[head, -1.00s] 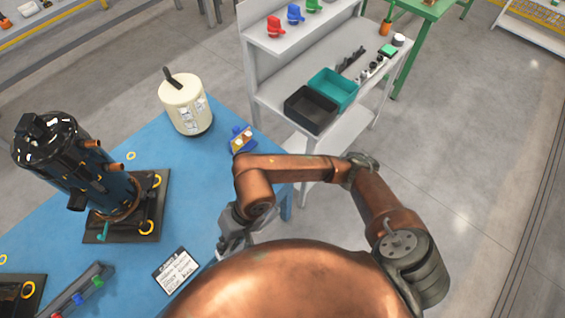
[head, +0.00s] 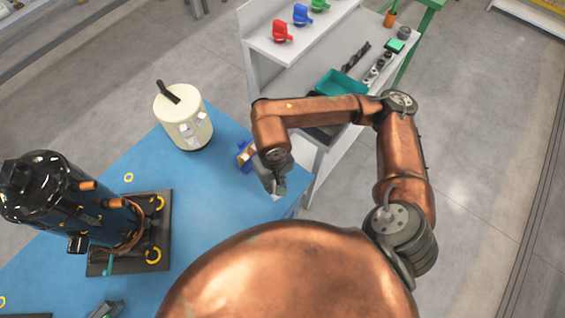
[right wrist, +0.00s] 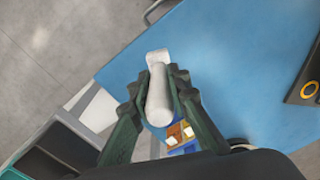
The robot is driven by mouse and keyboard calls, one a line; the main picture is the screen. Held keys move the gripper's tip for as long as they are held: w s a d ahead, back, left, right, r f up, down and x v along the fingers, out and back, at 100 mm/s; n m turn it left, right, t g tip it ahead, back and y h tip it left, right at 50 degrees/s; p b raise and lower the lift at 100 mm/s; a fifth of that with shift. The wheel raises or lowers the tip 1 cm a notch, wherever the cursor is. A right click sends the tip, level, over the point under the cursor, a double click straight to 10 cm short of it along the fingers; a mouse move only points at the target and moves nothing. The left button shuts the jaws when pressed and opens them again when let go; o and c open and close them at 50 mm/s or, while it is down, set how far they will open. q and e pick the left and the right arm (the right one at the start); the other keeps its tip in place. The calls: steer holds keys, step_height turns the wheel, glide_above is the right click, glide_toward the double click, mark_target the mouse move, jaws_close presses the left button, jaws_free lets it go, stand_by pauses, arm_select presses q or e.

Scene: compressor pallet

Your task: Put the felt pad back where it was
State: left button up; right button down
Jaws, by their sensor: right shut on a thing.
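My right gripper (head: 270,181) is low over the near right corner of the blue table. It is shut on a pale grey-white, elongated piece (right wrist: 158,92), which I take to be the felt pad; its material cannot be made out. In the right wrist view the fingers (right wrist: 160,84) close on it from both sides. Just beyond the gripper in the head view is a small blue holder (head: 242,150) with brown and pale parts; it also shows in the right wrist view (right wrist: 187,150), partly hidden.
The blue table (head: 130,155) holds a cream canister (head: 184,120) and a black compressor (head: 75,205) on a dark base. A white shelf (head: 262,45) with a teal bin (head: 342,82) stands behind my right arm.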

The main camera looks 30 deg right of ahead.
steer(key=w+d+f, duration=0.2)
steer(key=d+f, duration=0.2)
steer(key=w+d+f, duration=0.3)
steer(key=f, duration=0.1)
steer(key=w+d+f+b, duration=0.1)
steer(key=w+d+f, duration=0.1)
steer(key=d+f, duration=0.2)
steer(key=shift+w+d+f, duration=0.15)
steer(key=shift+w+d, duration=0.1)
steer(key=shift+d, duration=0.05)
steer(key=shift+f, duration=0.3)
arm_select(q)
steer(key=s, duration=0.2)
steer(key=s+f, duration=0.1)
steer(key=s, duration=0.1)
steer(key=shift+a, duration=0.1)
arm_select(e)
steer(key=c, duration=2)
jaws_free()
arm_select(q)
steer(key=shift+w, duration=0.45)
arm_select(e)
steer(key=shift+o, duration=0.9)
